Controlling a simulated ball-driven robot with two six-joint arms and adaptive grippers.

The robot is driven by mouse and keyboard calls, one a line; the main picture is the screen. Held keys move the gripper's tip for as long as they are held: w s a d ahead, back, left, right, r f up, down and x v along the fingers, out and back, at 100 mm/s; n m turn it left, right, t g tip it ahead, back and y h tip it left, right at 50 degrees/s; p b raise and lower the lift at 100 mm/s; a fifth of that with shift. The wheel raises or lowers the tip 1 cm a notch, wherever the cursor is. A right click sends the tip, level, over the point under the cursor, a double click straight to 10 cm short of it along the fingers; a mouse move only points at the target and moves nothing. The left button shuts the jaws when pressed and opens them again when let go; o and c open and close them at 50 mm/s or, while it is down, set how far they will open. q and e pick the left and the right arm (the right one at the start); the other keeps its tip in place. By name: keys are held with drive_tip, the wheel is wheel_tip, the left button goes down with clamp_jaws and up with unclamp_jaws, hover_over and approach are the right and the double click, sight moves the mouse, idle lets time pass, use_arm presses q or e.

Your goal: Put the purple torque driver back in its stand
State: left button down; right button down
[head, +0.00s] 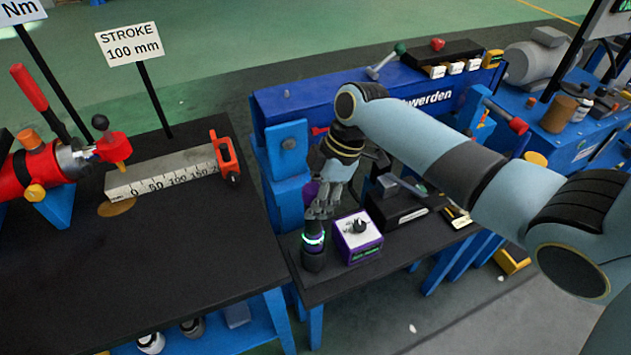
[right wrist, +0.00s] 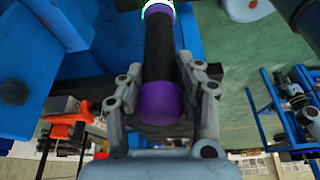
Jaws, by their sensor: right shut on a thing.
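The purple torque driver has a black body, purple bands and a glowing ring. Its purple end (right wrist: 160,101) and black body (right wrist: 159,50) fill the middle of the right wrist view, between the fingers. My right gripper (head: 320,208) is shut on the driver, which hangs roughly upright over the small black bench. Its glowing ring (head: 313,239) shows below the fingers. A short black cylinder (head: 314,261) lies directly under the ring, probably the stand. I cannot tell whether the driver's tip is inside it or just above. My left gripper is out of view.
A purple-edged control box (head: 357,238) with a knob sits close right of the driver. A black device (head: 402,205) stands behind it. A blue post (head: 287,165) rises at left. The larger black table (head: 200,260) has free room at its front.

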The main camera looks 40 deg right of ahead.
drive_tip(key=shift+f+b, duration=0.8)
drive_tip(key=shift+f, duration=0.35)
drive_tip(key=c, duration=0.9)
unclamp_jaws()
drive_tip(key=shift+r, duration=0.1)
drive_tip(key=shift+o, duration=0.5)
drive_tip(key=shift+s, duration=0.1)
drive_tip(key=p+v, duration=0.5)
